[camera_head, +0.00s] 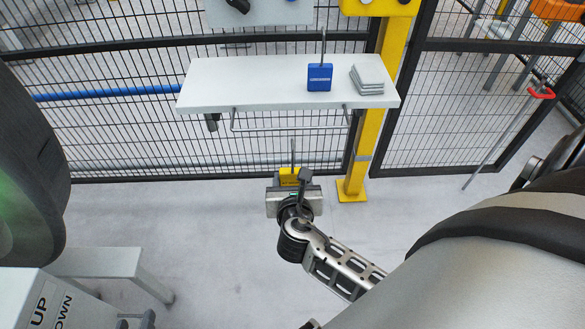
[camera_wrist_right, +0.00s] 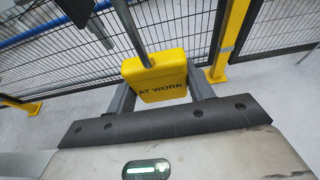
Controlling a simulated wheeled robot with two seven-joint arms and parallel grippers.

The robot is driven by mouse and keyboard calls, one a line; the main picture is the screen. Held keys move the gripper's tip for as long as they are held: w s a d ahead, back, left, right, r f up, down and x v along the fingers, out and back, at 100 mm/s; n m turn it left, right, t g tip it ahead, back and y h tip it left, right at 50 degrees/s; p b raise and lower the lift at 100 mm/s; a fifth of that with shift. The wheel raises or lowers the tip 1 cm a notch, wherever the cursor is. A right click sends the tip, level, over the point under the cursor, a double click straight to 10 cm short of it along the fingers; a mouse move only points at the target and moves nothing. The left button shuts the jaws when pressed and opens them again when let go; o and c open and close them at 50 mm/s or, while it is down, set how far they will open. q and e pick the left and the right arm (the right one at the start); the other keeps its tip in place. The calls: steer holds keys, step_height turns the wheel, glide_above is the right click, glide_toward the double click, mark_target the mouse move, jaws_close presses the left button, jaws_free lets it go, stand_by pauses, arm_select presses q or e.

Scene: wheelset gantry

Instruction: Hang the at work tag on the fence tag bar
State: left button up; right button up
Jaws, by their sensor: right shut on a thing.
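The yellow at work tag (camera_head: 288,178) has a grey rod rising from its top. In the right wrist view the tag (camera_wrist_right: 158,78) shows the words AT WORK, and its rod leans up and to the left. My right gripper (camera_head: 293,187) is shut on the tag, with one finger on each side of it. A thin metal bar (camera_head: 290,128) hangs below the white shelf at the fence, and I take it as the tag bar. The held tag appears below this bar in the head view, apart from it. My left gripper is not in view.
A white shelf (camera_head: 230,85) at the mesh fence carries a blue tag (camera_head: 319,78) with an upright rod and a stack of grey plates (camera_head: 367,79). A yellow post (camera_head: 376,120) stands right of the bar. The floor below is clear.

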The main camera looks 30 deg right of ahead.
arm_select(q)
steer(key=shift+w+d+f+t+b, duration=0.15)
steer(key=shift+f+b, duration=0.2)
steer(key=shift+b, duration=0.6)
steer(key=shift+w+a+f+t+b, duration=0.15)
steer(key=shift+f+b, duration=0.15)
steer(key=shift+b, duration=0.6)
arm_select(e)
steer(key=r+x, duration=0.1)
steer(key=x, duration=0.6)
steer(key=shift+w+d, duration=0.35)
steer(key=shift+w, duration=0.15)
arm_select(q)
steer(key=shift+s+d, duration=0.1)
arm_select(e)
steer(key=o, duration=1.1)
arm_select(q)
steer(key=shift+r, duration=0.1)
